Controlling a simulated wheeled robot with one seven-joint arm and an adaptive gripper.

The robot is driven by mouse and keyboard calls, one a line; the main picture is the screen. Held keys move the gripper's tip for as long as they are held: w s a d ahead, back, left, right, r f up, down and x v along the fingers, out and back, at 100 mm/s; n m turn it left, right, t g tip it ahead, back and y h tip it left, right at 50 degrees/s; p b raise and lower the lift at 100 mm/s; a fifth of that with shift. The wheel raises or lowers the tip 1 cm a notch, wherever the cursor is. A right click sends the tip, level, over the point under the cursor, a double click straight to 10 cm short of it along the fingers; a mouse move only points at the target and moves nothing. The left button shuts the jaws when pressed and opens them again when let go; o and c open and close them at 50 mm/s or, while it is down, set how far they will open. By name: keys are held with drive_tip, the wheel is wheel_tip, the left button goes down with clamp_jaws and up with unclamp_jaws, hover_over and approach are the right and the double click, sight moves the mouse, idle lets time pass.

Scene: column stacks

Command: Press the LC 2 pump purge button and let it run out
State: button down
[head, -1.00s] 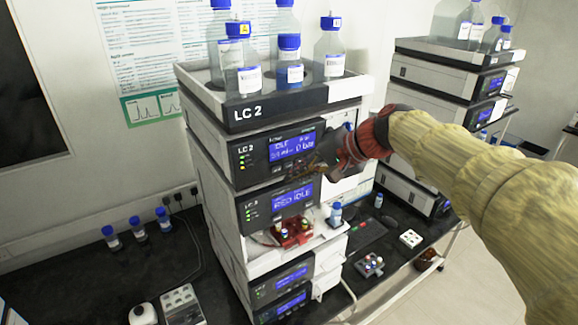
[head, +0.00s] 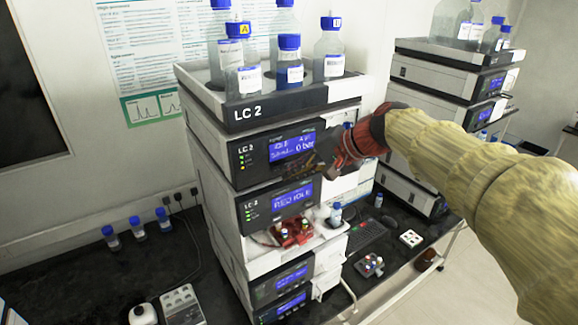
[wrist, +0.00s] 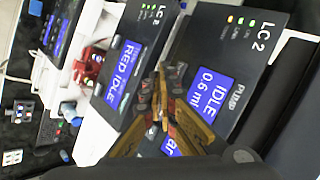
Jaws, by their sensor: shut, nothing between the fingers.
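The LC 2 pump module (head: 247,163) is the upper unit of the stack, under the bottle tray. Its blue display (head: 292,145) reads IDLE and 0 bar, and status lights glow at its left. In the wrist view the pump panel (wrist: 232,72) is turned sideways and its display (wrist: 207,97) shows IDLE and 0.6 ml. My gripper (head: 314,166) is shut and empty, close in front of the panel's lower right part. In the wrist view my gripper (wrist: 163,82) covers part of the pump display and panel. I cannot make out the purge button or tell whether the fingertips touch the panel.
Below is a module reading RED IDLE (head: 291,197), with a red vial holder (head: 291,236) on the ledge under it. The bottle tray (head: 270,108) carries several blue-capped bottles. A second stack (head: 440,78) stands at the right. Small bottles (head: 138,229) stand on the bench at left.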

drive_tip(key=shift+w+a, duration=0.25)
drive_tip(key=shift+w, duration=0.1)
idle(0.5)
drive_tip(key=shift+s, duration=0.1)
drive_tip(key=shift+s+d+b, duration=0.45)
drive_tip(key=shift+s+d, duration=0.05)
drive_tip(key=shift+s, duration=0.1)
drive_tip(key=shift+s, duration=0.1)
drive_tip(key=s+d+b, duration=0.1)
drive_tip(key=s, duration=0.1)
drive_tip(key=s+d+b, duration=0.1)
drive_tip(key=s, duration=0.1)
drive_tip(key=shift+d, duration=0.4)
idle(0.6)
